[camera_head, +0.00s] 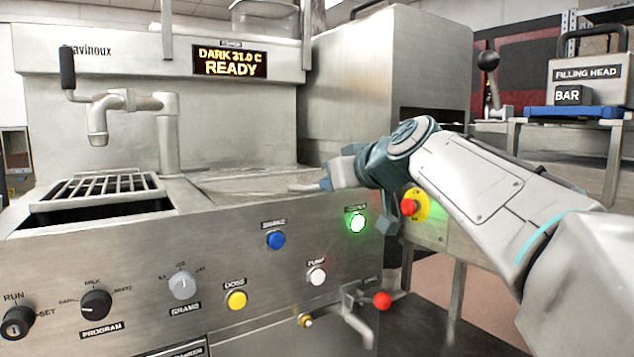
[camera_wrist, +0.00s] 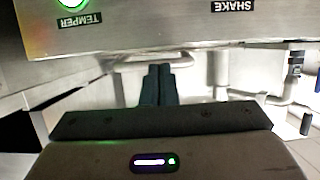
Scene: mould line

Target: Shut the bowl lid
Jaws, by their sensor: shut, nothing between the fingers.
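The bowl lid (camera_head: 255,181) is a flat metal plate on top of the machine, right of the spout column. It looks about level with the deck; any small gap under it cannot be made out. A pale bar, apparently its handle (camera_head: 303,187), is at its right end. My gripper (camera_head: 325,185) is just right of this bar, low over the machine's front edge. In the wrist view my gripper (camera_wrist: 158,72) has its dark fingers together and empty, their tips by the pale bar (camera_wrist: 125,64). Whether they touch it cannot be told. The bowl's inside is hidden.
The spout (camera_head: 97,125) and a slotted grate (camera_head: 98,188) are on the left. The front panel carries knobs and buttons, with a lit green button (camera_head: 356,223) below my gripper. A steel cabinet (camera_head: 385,80) stands behind. A red emergency stop (camera_head: 409,207) is close to my wrist.

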